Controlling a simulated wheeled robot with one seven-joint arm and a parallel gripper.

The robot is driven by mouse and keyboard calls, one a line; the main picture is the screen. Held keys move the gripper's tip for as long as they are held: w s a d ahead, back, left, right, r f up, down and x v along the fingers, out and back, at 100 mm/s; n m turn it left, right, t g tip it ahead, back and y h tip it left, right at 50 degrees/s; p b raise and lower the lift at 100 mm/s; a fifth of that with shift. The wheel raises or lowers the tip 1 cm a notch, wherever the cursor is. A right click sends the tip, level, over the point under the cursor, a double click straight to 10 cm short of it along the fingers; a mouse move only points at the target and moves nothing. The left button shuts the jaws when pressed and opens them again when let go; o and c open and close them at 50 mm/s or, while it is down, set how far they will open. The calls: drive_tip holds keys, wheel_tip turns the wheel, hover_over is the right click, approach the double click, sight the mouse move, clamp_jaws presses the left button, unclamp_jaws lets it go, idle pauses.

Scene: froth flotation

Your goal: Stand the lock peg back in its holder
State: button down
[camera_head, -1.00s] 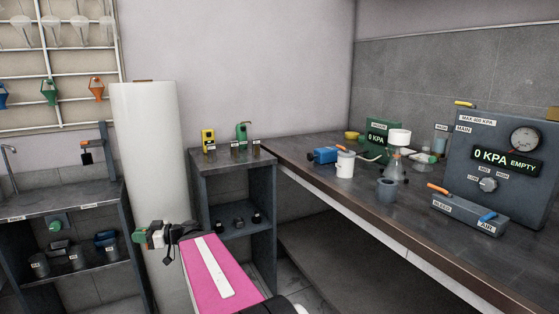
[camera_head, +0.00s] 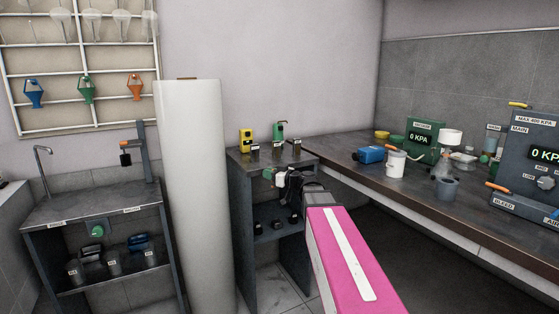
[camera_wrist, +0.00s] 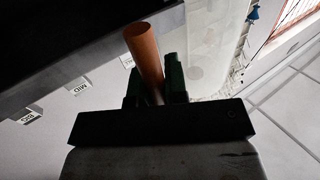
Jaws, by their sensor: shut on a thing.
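My gripper (camera_wrist: 152,82) is shut on an orange-brown cylindrical peg (camera_wrist: 145,52), which sticks out between its green fingers in the wrist view. In the head view, my gripper (camera_head: 274,177) is in front of the small dark shelf unit (camera_head: 240,185), below its top edge. The peg itself is hard to make out there. I cannot tell which fitting is the peg's holder.
A yellow device (camera_head: 246,141) and a green device (camera_head: 279,132) stand on the shelf unit. A tall white cylinder (camera_head: 190,190) stands to its left. The long bench (camera_head: 415,187) at right carries a blue device (camera_head: 370,154), a white cup (camera_head: 396,164) and a gauge panel (camera_head: 535,135).

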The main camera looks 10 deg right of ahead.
drive_tip(key=w+a+r+m+t+h, duration=0.1)
drive_tip(key=w+a+r, duration=0.35)
drive_tip(key=r, duration=0.35)
drive_tip(key=w+a+r+t+h, duration=0.1)
drive_tip(key=w+a+r, duration=0.3)
drive_tip(key=r, duration=0.5)
hover_over(274, 163)
drive_tip(key=f, duration=0.7)
drive_tip(key=shift+w, duration=0.35)
drive_tip(key=shift+f, duration=1.95)
drive_tip(key=shift+f+m, duration=0.15)
drive_tip(key=shift+m, duration=0.15)
drive_tip(key=c, duration=1.1)
unclamp_jaws()
drive_tip(key=shift+c, duration=0.2)
drive_tip(key=v, duration=1.2)
